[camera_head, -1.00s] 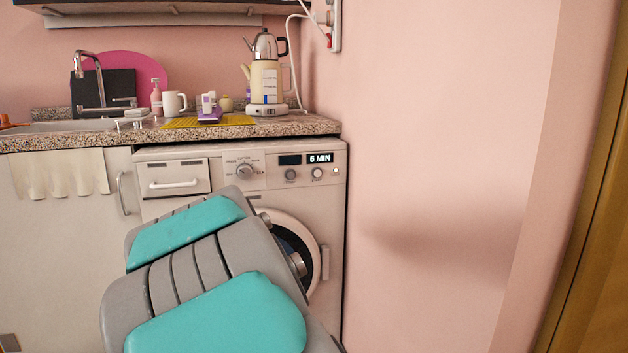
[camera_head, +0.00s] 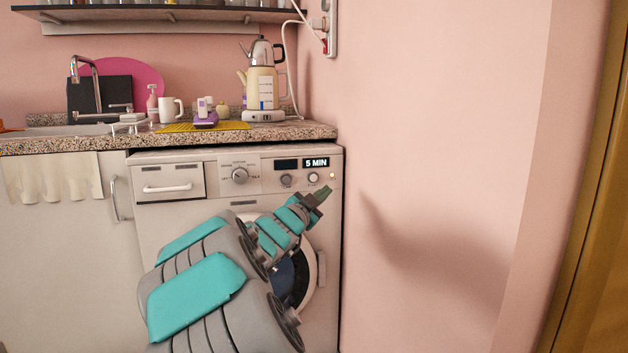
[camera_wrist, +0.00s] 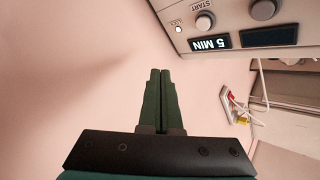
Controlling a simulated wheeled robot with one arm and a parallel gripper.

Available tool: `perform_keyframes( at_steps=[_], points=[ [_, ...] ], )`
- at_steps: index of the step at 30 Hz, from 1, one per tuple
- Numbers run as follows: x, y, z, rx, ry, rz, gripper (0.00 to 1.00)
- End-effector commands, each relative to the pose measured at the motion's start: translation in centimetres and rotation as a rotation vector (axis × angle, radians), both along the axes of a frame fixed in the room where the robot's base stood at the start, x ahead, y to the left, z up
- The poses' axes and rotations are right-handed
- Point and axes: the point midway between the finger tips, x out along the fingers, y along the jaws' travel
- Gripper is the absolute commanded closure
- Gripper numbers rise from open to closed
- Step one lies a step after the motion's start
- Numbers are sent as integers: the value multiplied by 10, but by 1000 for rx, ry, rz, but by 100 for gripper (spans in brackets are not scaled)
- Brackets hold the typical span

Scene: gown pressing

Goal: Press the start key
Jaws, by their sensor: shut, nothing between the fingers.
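The start key (camera_head: 313,179) is a round knob under the lit "5 MIN" display (camera_head: 316,162) at the upper right of the washing machine's panel. In the wrist view the start key (camera_wrist: 204,22) shows beside the word START, with the picture turned over. My gripper (camera_head: 324,191) is in front of the machine, just below and right of the key in the head view. In the wrist view my gripper (camera_wrist: 160,75) has its two green fingers together and empty. The fingertips appear apart from the key and panel there.
A similar round knob (camera_head: 286,181) sits left of the key, and a small light (camera_head: 332,175) to its right. A larger dial (camera_head: 240,175) is further left. The pink wall (camera_head: 440,150) stands close on the right. The counter (camera_head: 290,133) carries a kettle (camera_head: 263,85).

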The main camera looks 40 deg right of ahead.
Motion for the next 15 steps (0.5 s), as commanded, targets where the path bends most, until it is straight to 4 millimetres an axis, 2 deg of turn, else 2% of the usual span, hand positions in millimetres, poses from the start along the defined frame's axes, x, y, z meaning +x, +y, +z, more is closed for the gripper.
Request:
perform_keyframes(
  at_steps=[8,15],
  points=[
    [11,-6,0,1,4,0,100],
    [36,-20,3,0,2,2,100]
  ],
)
